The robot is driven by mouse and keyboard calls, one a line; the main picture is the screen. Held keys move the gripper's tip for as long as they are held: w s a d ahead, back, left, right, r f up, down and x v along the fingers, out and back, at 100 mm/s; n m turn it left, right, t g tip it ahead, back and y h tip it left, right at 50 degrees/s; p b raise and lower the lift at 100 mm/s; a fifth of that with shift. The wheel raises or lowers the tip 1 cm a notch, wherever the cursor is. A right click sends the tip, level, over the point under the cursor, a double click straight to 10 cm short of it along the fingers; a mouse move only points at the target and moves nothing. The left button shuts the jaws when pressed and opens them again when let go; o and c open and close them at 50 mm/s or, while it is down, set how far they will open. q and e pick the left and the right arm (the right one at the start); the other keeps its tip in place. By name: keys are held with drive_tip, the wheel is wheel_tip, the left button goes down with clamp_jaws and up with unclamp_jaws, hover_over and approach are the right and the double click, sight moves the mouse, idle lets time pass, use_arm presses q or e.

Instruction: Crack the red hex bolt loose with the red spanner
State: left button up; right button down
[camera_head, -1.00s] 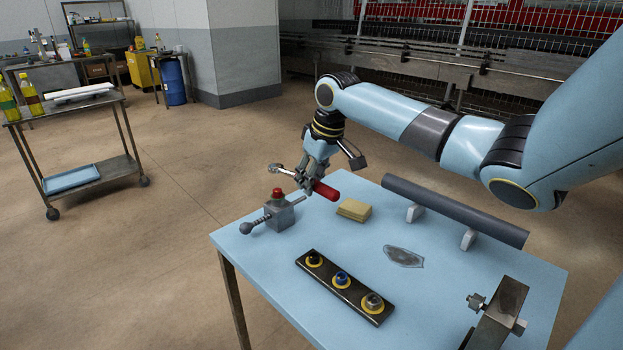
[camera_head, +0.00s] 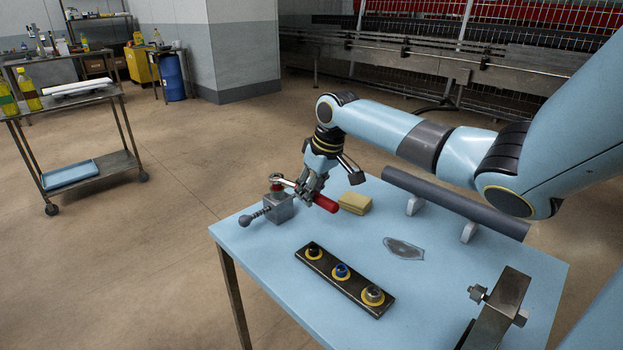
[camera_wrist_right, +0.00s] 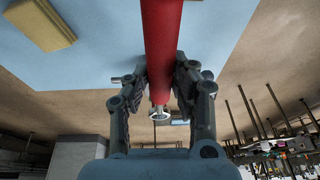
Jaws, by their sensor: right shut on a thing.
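The red spanner has a red handle (camera_head: 326,204) and a silver head (camera_head: 276,180). My right gripper (camera_head: 309,190) is shut on it near where handle and shank meet. In the right wrist view the red handle (camera_wrist_right: 163,45) runs between the fingers (camera_wrist_right: 161,85). The red hex bolt (camera_head: 277,189) stands on a grey vise-like block (camera_head: 279,209) at the table's far left corner. The spanner head overlaps the bolt's top; I cannot tell whether it is seated around it or just above. My left gripper is not in view.
On the blue table (camera_head: 290,295) are a yellow sponge-like block (camera_head: 355,203), a dark rack (camera_head: 325,273) with several fittings, a clear oval item (camera_head: 403,249) and a dark pipe (camera_head: 455,203) on supports. A metal bracket (camera_head: 500,310) stands near right. A rod with a ball end (camera_head: 246,220) sticks out from the block.

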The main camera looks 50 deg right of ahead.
idle(0.5)
drive_tip(key=shift+r+p, duration=0.1)
drive_tip(key=shift+p, duration=0.35)
idle(0.4)
drive_tip(key=shift+p, duration=0.35)
drive_tip(key=shift+p, duration=0.35)
drive_tip(key=shift+f+b, duration=0.6)
drive_tip(key=shift+f, duration=0.55)
idle(0.5)
